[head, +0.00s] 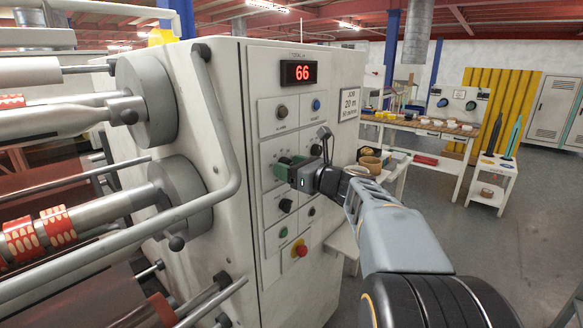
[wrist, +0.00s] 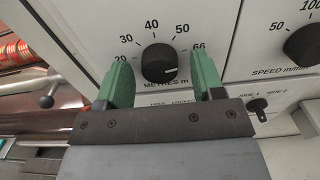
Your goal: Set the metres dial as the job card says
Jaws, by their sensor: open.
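The metres dial (wrist: 158,63) is a black knob on the white panel, with marks 20, 30, 40, 50 and 66 around it. Its white pointer line points right, toward the 66 side. The job card (head: 349,105) on the machine's side reads "20 m" under the word JOB; its bottom line is too small to read surely. The red display (head: 299,73) shows 66. My gripper (wrist: 159,60) is open, its green fingers on either side of the dial, with gaps visible. In the head view my gripper (head: 284,170) is at the panel and hides the dial.
The speed dial (wrist: 303,45) is right of the metres dial. A small two-position switch (wrist: 257,104) sits below right. A red stop button (head: 301,250) is low on the panel. A bent grey rail (head: 218,120) and rollers stand left. A workbench (head: 440,130) stands behind right.

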